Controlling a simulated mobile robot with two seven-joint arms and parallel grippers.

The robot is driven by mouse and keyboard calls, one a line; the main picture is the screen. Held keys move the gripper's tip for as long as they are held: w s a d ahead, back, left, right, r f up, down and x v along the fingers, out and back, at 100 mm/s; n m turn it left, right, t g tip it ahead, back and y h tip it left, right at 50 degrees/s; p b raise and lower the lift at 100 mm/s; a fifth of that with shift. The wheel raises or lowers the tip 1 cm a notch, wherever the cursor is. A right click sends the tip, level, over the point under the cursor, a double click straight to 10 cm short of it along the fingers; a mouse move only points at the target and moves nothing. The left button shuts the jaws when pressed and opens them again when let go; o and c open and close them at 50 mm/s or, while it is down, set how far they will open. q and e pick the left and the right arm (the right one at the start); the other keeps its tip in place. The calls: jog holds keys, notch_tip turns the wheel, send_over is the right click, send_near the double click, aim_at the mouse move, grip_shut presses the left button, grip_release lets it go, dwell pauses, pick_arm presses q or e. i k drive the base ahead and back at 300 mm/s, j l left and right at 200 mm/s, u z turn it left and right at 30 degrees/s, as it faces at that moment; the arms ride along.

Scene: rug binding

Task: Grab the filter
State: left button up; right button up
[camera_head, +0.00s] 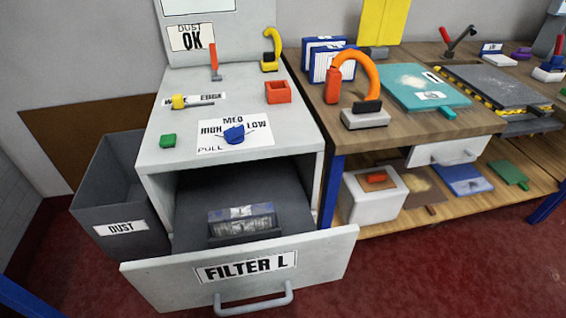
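The filter (242,219) is a grey, pleated-looking block with a blue-grey frame. It sits inside the open drawer (318,262), whose front is labelled "FILTER L" and carries a grey handle (253,300). The drawer is pulled out of a white cabinet (190,152). The filter's lower part is hidden in a dark slot or holder in the drawer. Neither of my grippers is in view.
A grey "DUST" bin (115,190) stands left of the cabinet. The cabinet top holds a blue knob (234,134), a green button (168,141), an orange box (278,92) and levers. A wooden workbench (440,125) with tools adjoins at right. Red floor lies in front.

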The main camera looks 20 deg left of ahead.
aim_at(238, 221)
jog(key=u, duration=0.9)
